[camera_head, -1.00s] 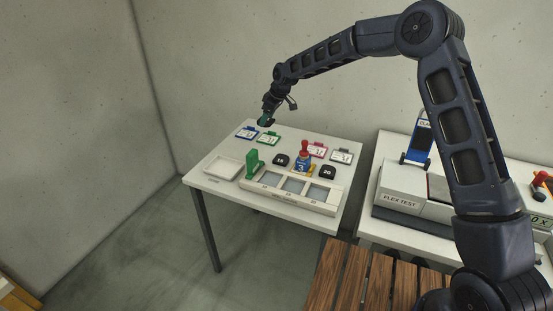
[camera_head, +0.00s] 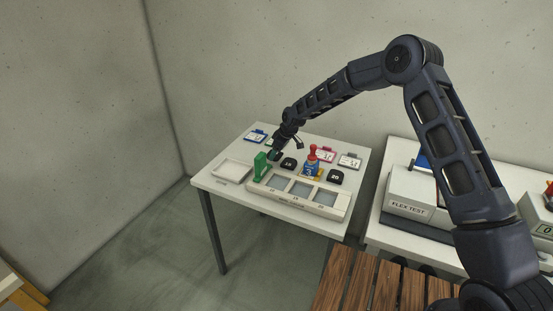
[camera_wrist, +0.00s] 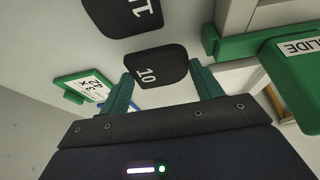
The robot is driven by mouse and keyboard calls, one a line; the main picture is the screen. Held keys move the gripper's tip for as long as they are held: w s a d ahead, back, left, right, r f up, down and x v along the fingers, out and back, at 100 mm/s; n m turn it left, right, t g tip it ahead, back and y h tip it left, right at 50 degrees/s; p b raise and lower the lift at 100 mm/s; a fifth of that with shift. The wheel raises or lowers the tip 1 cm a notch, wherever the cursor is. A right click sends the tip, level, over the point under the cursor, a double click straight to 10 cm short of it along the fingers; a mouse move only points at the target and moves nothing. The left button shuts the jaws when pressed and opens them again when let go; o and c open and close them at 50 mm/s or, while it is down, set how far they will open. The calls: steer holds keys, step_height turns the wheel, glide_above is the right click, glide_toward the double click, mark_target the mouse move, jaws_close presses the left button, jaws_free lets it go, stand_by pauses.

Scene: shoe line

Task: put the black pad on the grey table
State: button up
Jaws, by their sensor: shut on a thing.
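The black pad marked 10 (camera_wrist: 156,66) lies between the green fingertips of my gripper (camera_wrist: 163,84) in the wrist view. My gripper is shut on it. In the head view my gripper (camera_head: 276,155) is low over the light grey table (camera_head: 222,192), just behind the green stand. The held pad is mostly hidden there, and I cannot tell whether it touches the tabletop. A second black pad (camera_head: 288,162) lies just right of my gripper, and a third (camera_head: 335,176) lies farther right.
A three-window tray (camera_head: 297,204) runs along the table's front, with the green stand (camera_head: 260,166) at its left end. A shallow white tray (camera_head: 231,171) is at left. A red-topped blue bottle (camera_head: 311,163) stands between the pads. Coloured tags line the back. A FLEX TEST machine (camera_head: 408,196) stands at right.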

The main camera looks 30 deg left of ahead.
mark_target(278, 156)
steer(key=shift+f, duration=1.8)
steer(key=o, duration=0.7)
steer(key=shift+f, duration=0.1)
steer(key=v, duration=1.2)
